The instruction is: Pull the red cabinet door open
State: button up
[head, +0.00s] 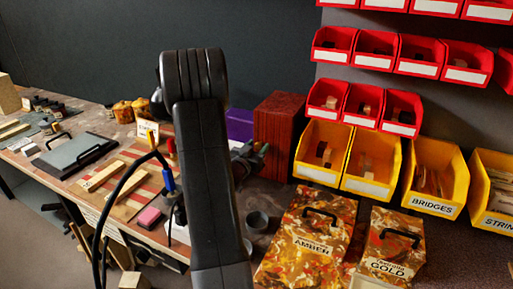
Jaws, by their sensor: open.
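The red cabinet (284,122) is a dark red, wood-grained box standing at the back of the bench, right of my arm. I cannot make out a door edge, a handle or any gap on it, so the door looks shut. My gripper (262,152) is small and dark in the picture, partly hidden behind my own arm. Its open jaws are at the lower left front of the cabinet and cover part of it. I cannot tell whether they touch it. Nothing shows between them.
A purple box (240,124) stands left of the cabinet. Yellow bins (324,152) and red bins (362,101) hang on its right. Marbled boxes labelled AMBER (318,228) and GOLD (398,245) stand in front. A black-handled panel (75,155) lies left.

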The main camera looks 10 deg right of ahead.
grip_shut()
jog(key=shift+s+b, duration=0.1)
jog(key=shift+b, duration=0.2)
